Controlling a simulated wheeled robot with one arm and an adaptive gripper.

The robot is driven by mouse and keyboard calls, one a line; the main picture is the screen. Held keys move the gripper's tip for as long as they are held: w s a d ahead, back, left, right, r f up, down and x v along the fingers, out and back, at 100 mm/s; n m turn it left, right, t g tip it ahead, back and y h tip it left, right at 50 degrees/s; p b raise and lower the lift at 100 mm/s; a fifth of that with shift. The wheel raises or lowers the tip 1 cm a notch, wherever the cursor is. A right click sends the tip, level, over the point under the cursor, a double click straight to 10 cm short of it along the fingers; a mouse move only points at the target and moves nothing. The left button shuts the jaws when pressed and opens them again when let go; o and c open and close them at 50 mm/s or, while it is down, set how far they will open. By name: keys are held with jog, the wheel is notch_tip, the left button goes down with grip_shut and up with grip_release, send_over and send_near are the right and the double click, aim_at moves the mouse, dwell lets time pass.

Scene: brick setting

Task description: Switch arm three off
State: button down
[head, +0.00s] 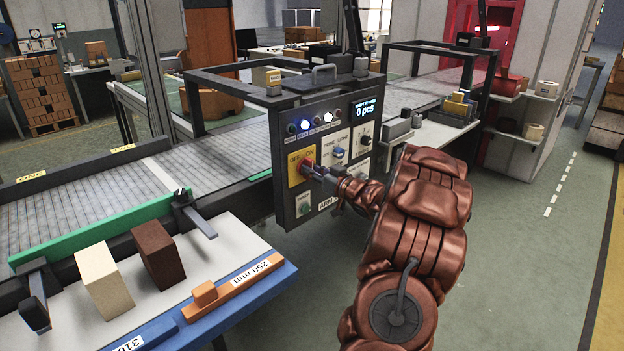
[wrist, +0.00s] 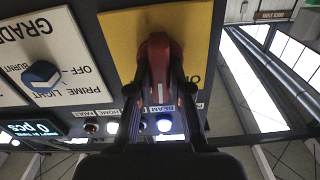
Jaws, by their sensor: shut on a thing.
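A dark control panel (head: 340,112) stands beside the conveyor. On its left side a yellow plate (head: 296,160) marked OFF and ON carries a red rotary switch handle (head: 307,166). My gripper (head: 318,172) reaches the handle from the right. In the wrist view my gripper (wrist: 161,92) has its two dark fingers on either side of the red handle (wrist: 160,62), shut on it. The yellow plate (wrist: 120,38) shows upside down there, partly covered by the handle and fingers. An ARM label shows low on the panel; its number is hidden by my arm.
The panel also has a blue prime/light knob (head: 338,152), a black knob (head: 365,140), a green button (head: 304,207), a row of lamps and a display (head: 366,108) reading 0 pcs. A cream brick (head: 103,280) and a brown brick (head: 158,254) stand on the front-left table.

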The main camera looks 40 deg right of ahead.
jog(key=shift+a+n+b, duration=0.1)
jog(key=shift+n+b, duration=4.3)
jog(key=shift+n, duration=0.5)
jog(key=c, duration=1.1)
grip_release()
jog(key=s, duration=1.2)
jog(key=shift+a, duration=0.15)
